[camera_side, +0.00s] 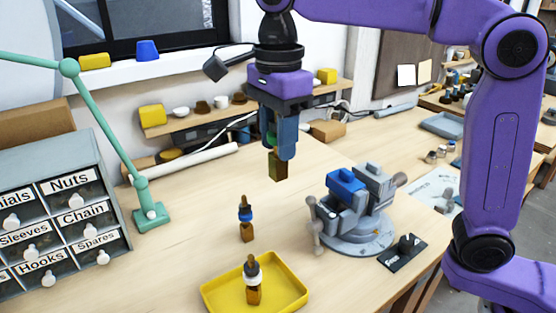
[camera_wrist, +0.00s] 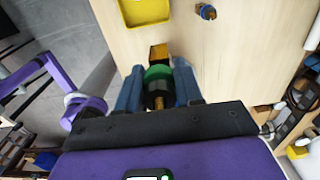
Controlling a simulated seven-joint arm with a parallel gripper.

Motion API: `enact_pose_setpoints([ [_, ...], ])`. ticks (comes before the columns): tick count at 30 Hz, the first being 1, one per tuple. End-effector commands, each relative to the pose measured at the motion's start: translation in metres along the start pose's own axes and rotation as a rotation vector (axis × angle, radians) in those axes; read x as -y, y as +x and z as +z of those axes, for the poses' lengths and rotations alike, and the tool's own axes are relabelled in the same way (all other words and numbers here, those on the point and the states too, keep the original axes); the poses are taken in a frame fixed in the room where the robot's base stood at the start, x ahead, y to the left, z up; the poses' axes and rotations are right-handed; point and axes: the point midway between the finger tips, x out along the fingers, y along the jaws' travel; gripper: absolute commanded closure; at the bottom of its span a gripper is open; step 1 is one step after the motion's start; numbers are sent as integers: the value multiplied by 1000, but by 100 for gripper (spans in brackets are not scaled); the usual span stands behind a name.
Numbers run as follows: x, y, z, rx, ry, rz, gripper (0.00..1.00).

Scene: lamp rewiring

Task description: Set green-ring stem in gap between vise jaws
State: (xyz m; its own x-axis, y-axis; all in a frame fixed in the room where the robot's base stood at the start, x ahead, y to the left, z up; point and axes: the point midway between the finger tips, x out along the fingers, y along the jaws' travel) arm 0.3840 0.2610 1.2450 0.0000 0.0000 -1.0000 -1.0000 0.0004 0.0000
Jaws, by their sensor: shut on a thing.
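My gripper (camera_side: 281,140) is shut on the green-ring stem (camera_side: 278,166) and holds it in the air above the bench. The stem's brownish lower end hangs below the blue fingers. In the wrist view, the green ring (camera_wrist: 158,73) shows between the fingers of my gripper (camera_wrist: 158,88). The vise (camera_side: 352,205), grey with a blue part on one jaw, stands on a round base to the right of and below the stem. The stem is clear of the vise. The gap between its jaws is hard to make out, and the vise is not visible in the wrist view.
A blue-ring stem (camera_side: 246,218) stands on the bench, and another stem (camera_side: 253,280) with a pale ring stands in a yellow tray (camera_side: 290,291). A black holder (camera_side: 403,251) lies beside the vise. A green lamp arm (camera_side: 105,125) and labelled drawers (camera_side: 60,205) are at left.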

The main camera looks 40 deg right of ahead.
Motion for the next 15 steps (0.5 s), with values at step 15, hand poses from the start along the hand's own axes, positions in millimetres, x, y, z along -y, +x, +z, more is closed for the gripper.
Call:
enact_pose_setpoints([
  [15,16,-14,-104,1,9,-2,100],
])
